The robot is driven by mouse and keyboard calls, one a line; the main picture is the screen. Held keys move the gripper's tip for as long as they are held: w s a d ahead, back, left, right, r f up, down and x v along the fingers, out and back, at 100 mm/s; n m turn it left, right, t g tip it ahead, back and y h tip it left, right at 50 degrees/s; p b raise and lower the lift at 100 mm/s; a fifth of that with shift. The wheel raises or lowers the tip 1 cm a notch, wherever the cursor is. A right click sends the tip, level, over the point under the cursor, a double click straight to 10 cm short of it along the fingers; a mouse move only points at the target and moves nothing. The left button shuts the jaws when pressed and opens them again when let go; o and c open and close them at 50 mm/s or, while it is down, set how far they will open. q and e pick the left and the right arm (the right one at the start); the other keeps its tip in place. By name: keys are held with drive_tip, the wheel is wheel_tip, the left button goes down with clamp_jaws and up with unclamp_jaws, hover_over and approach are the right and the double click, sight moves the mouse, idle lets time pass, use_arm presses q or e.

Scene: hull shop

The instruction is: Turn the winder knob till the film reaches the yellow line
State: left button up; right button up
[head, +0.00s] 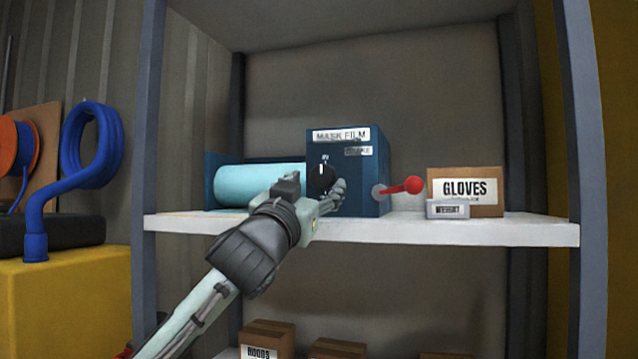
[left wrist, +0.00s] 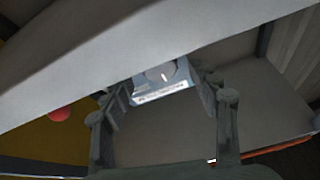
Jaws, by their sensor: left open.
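The dark blue winder box (head: 345,200), labelled MASK FILM, stands on the shelf. Its black winder knob (head: 320,178) has a white mark pointing about upward. The knob also shows between my fingers in the left wrist view (left wrist: 160,73). A light blue film roll (head: 258,183) lies left of the box. My left gripper (head: 336,192) is open in front of the box, just low and right of the knob. Its fingers (left wrist: 163,90) are spread and empty, and I see no contact with the knob. I cannot make out a yellow line. My right gripper is not in view.
A red ball lever (head: 413,185) sticks out from the box's right side. A GLOVES carton (head: 480,180) and a small grey labelled block (head: 447,209) stand right of it. The white shelf board (head: 540,232) has a front edge close to my gripper. Cartons (head: 268,338) sit below.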

sight(323, 177)
use_arm(q)
drive_tip(key=shift+x, duration=1.25)
drive_tip(key=c, duration=1.2)
